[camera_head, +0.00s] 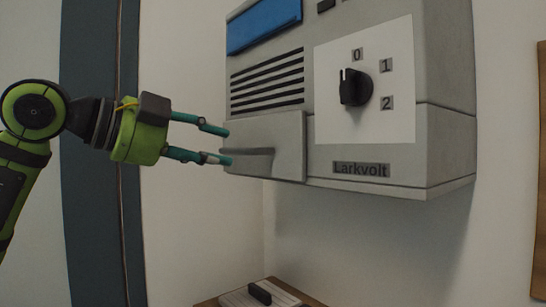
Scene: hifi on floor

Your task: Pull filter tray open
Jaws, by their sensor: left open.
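The filter tray (282,130) is a grey front panel with a recessed grip slot, at the lower left of a grey wall-mounted unit (452,75). It looks flush or nearly flush with the unit. My left gripper (226,147) comes in from the left with two teal fingers, one above the other. It is open, with nothing between the fingers. Its fingertips are at the tray's left edge, near the grip slot; I cannot tell whether they touch it. My right gripper is not in view.
The unit carries a black rotary knob (356,87) on a white plate marked 0, 1, 2, vent slots (267,83) and a blue panel (264,24). Below, a small surface holds a white item (240,299) with a black handle. The space under the unit is clear.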

